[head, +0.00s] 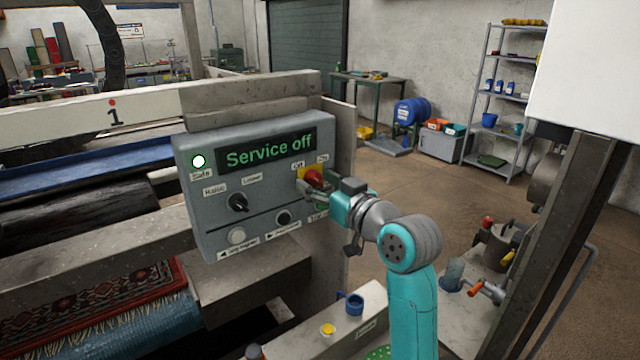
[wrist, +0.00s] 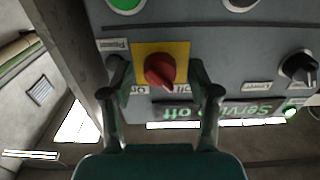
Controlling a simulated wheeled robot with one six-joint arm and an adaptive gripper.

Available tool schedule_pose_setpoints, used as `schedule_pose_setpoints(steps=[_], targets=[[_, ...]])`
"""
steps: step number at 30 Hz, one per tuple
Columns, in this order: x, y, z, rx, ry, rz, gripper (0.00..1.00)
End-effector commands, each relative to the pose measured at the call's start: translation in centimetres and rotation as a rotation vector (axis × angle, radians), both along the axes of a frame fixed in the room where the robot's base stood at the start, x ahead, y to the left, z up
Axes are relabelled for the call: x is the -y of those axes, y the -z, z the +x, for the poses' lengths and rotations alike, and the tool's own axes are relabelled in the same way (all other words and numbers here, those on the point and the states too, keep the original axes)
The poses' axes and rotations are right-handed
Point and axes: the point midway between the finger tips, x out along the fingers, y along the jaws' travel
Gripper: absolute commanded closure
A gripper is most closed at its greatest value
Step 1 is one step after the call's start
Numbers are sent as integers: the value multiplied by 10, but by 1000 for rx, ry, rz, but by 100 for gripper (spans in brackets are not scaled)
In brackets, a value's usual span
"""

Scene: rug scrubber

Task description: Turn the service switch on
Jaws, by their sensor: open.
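The service switch (head: 313,178) is a red rotary knob on a yellow plate, at the right of the grey control panel (head: 215,215). In the wrist view, where the panel appears upside down, the red switch (wrist: 160,72) sits between my fingers. My gripper (head: 325,190) is at the switch, and it also shows in the wrist view (wrist: 162,80) with its fingers apart, one on each side of the knob. The panel's display (head: 268,150) reads "Service off" in green. My gripper partly hides the switch in the head view.
A green "Safe" lamp (head: 198,161) is lit on the panel. A black knob (head: 238,202) and two round buttons sit left of and below the switch. A post stands beside the panel's edge. A rug (head: 90,305) lies at the lower left. Open floor is behind.

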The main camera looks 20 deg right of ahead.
Motion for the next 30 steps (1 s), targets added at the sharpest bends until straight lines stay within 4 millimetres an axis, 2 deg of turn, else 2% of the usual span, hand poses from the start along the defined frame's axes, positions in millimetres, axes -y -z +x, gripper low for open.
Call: schedule_pose_setpoints(steps=[3,10,20,30], targets=[[0,0,0,0,0,0,42],[0,0,0,0,0,0,99],[0,0,0,-11,0,30,99],[0,0,0,-76,0,232,99]])
